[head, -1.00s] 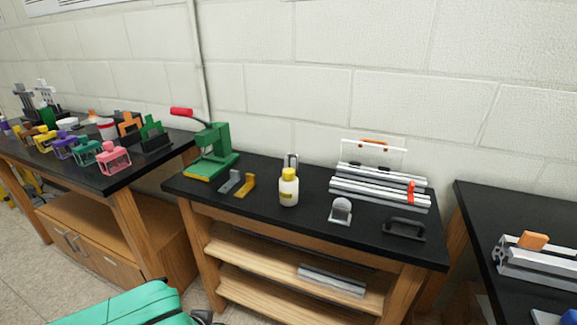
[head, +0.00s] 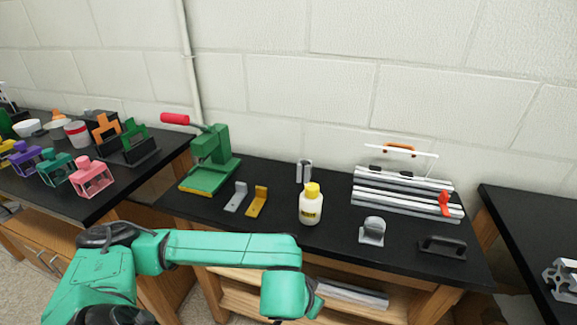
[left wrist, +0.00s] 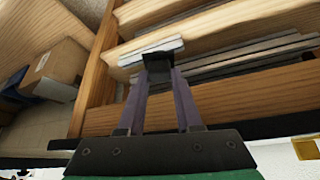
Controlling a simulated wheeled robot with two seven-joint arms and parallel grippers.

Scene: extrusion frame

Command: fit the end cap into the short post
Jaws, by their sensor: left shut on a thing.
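In the left wrist view my left gripper (left wrist: 157,95) has its two long fingers shut on a small dark square piece (left wrist: 157,63), which I take to be the end cap. A pale grey flat strip shows right behind it; I cannot tell whether they are joined. In the head view my left arm reaches in from the lower left in front of the bench, and its fingers are not visible. The short post (head: 304,171), a small upright grey profile, stands on the black bench top behind the glue bottle (head: 311,205). My right gripper is in neither view.
The black bench (head: 285,240) also holds a green press (head: 211,158), two brackets (head: 257,201), a grey stand (head: 372,231), a black handle (head: 442,247) and a rack of profiles (head: 405,194). Profiles (head: 350,294) lie on the shelf below. Bare bench top surrounds the bottle.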

